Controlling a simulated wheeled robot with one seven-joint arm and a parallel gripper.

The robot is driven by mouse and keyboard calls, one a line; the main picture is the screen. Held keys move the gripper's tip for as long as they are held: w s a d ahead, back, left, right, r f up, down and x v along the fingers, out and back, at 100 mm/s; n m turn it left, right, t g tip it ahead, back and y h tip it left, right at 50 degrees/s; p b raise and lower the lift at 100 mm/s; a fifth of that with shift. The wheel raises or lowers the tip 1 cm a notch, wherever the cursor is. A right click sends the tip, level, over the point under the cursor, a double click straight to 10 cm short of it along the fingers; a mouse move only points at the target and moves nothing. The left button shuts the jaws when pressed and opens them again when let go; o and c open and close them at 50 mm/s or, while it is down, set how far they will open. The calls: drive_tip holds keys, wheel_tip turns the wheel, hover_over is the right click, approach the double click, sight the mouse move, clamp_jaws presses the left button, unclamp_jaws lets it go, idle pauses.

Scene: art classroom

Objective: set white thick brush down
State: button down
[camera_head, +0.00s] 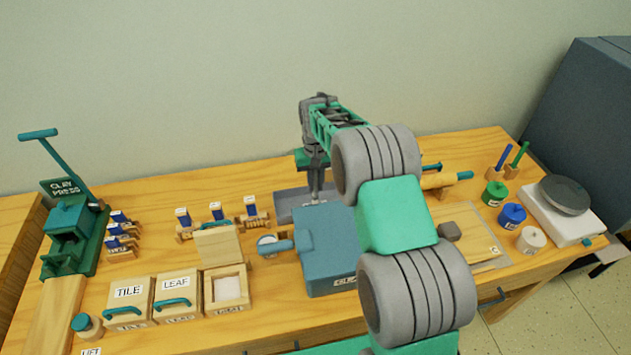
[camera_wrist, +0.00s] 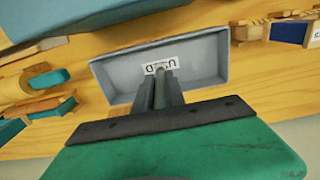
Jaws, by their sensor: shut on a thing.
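My gripper (camera_head: 316,190) points down over a shallow grey tray (camera_head: 284,205) at the back middle of the table. In the wrist view, my gripper's fingers (camera_wrist: 160,78) are close together above the grey tray (camera_wrist: 112,82), near a white label with dark upside-down letters on its floor. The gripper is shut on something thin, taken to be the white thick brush. The brush is mostly hidden by the fingers, and I cannot tell whether it touches the tray.
A blue-grey box (camera_head: 334,262) stands in front of the tray. Wooden boxes (camera_head: 176,299) are at front left, a green clay press (camera_head: 72,232) at far left. Coloured pots (camera_head: 512,215) and upright blue and green sticks (camera_head: 509,160) are at right. My arm hides part of the table.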

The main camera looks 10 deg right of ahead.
drive_tip(key=shift+f, duration=0.2)
drive_tip(key=c, duration=1.4)
unclamp_jaws()
drive_tip(key=shift+r, duration=0.1)
wheel_tip(320, 180, up, 12)
drive_tip(key=shift+b, duration=0.9)
drive_tip(key=s+r+t, duration=0.1)
drive_tip(key=s+r, duration=0.3)
drive_tip(key=s, duration=0.4)
drive_tip(key=s+r+t, duration=0.1)
drive_tip(key=s+r, duration=0.2)
drive_tip(key=s, duration=0.5)
drive_tip(key=shift+t, duration=0.8)
drive_tip(key=s+f, duration=0.1)
drive_tip(key=s, duration=0.3)
drive_tip(key=s+f, duration=0.2)
drive_tip(key=s, duration=0.2)
drive_tip(key=s+f, duration=0.1)
drive_tip(key=s, duration=0.3)
drive_tip(key=shift+a+f, duration=0.1)
drive_tip(key=shift+f, duration=0.2)
